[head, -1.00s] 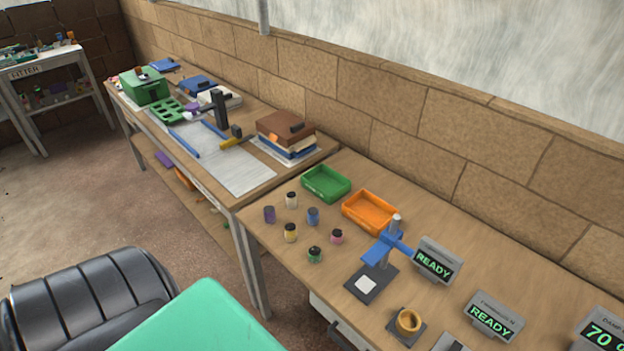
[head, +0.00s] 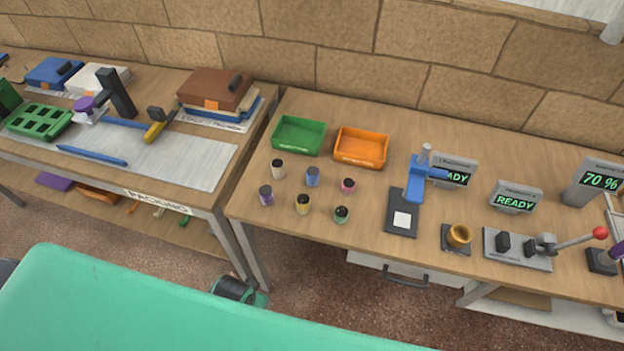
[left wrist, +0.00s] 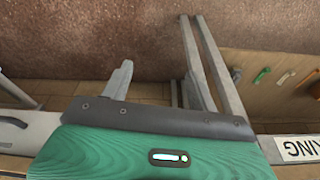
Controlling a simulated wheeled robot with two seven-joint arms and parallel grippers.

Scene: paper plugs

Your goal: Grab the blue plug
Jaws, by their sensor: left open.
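The blue plug (head: 313,176) is a small upright cylinder with a dark top. It stands on the right workbench (head: 330,222) in the head view, in the back row of a small group of plugs. A white plug (head: 278,169) is on its left and a pink plug (head: 348,186) on its right. My left gripper (left wrist: 158,78) shows in the left wrist view with its fingers apart and nothing between them. Floor and table legs lie beyond it, and no plug shows in that view. My right gripper is not in view.
A purple (head: 266,195), a yellow (head: 303,204) and a green plug (head: 341,214) stand in front. Green (head: 298,136) and orange (head: 361,148) trays lie behind. A blue-armed stand (head: 415,180) is to the right. The packing table (head: 215,165) adjoins on the left.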

